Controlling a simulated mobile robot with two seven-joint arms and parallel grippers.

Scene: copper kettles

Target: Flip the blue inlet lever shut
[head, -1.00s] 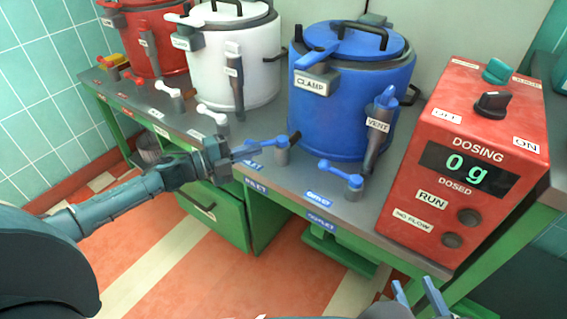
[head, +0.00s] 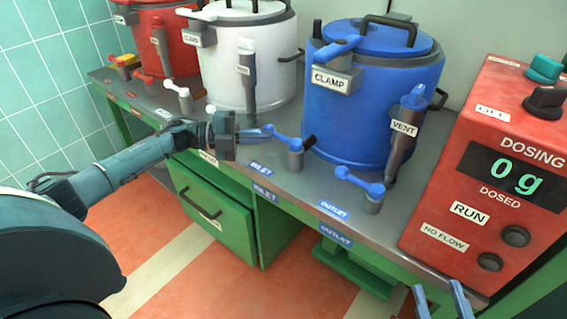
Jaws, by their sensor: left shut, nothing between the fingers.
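The blue inlet lever (head: 285,137) sits on a short grey post (head: 295,160) at the bench's front edge, behind the INLET label (head: 261,167). Its arm points left from the post, toward my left gripper. My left gripper (head: 264,133) is shut and empty, with its fingertips at the lever's free end. I cannot tell whether they touch it. The blue kettle (head: 362,115) stands behind the lever. The blue outlet lever (head: 358,181) is to the right, also pointing left. My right gripper (head: 441,297) is at the bottom edge, its fingers apart.
The red dosing box (head: 447,200) reads 0 g and stands at the right. White (head: 268,75) and red (head: 173,45) kettles stand at the left, with their own levers in front. A green drawer (head: 208,205) is below the bench.

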